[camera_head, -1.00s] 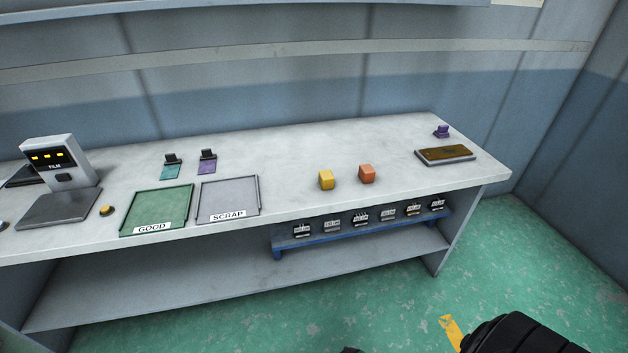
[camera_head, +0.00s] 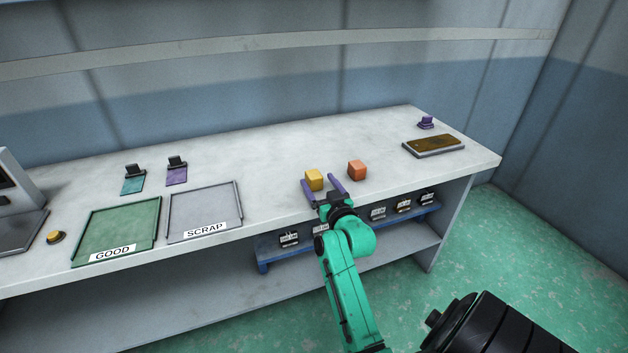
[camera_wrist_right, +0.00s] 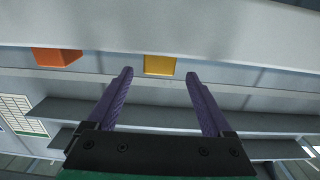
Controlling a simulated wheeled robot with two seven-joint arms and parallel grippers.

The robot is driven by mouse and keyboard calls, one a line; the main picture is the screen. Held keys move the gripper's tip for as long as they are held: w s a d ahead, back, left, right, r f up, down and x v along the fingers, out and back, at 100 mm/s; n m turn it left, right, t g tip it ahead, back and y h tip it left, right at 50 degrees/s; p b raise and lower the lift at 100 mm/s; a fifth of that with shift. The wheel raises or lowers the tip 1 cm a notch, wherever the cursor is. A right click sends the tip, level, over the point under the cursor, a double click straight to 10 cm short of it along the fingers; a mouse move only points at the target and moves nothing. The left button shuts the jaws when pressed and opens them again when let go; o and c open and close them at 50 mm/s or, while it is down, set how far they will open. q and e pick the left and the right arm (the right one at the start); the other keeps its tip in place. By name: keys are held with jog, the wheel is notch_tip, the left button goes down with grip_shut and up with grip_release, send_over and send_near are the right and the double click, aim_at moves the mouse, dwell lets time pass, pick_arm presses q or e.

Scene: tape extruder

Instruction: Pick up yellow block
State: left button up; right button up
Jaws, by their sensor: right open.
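The yellow block (camera_head: 314,180) sits on the grey-white workbench (camera_head: 270,185) near its front edge. My right gripper (camera_head: 318,187) is at the front edge of the bench with its two purple fingers spread. In the head view the fingertips appear on either side of the yellow block. In the right wrist view the yellow block (camera_wrist_right: 159,65) lies ahead of the open fingers (camera_wrist_right: 157,73), roughly between their tips and apart from them. My left gripper is not in view.
An orange block (camera_head: 357,170) sits right of the yellow one. A green GOOD tray (camera_head: 120,229) and grey SCRAP tray (camera_head: 205,213) lie to the left. A brown-topped pad (camera_head: 433,146) and a purple object (camera_head: 426,122) are at the right. The bench behind the blocks is clear.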

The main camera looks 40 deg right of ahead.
aim_at(314, 174)
jog(key=x, duration=0.5)
jog(key=shift+d+f, duration=0.15)
jog(key=shift+s, duration=0.15)
jog(key=shift+c, duration=0.9)
grip_shut()
jog(key=shift+r, duration=0.2)
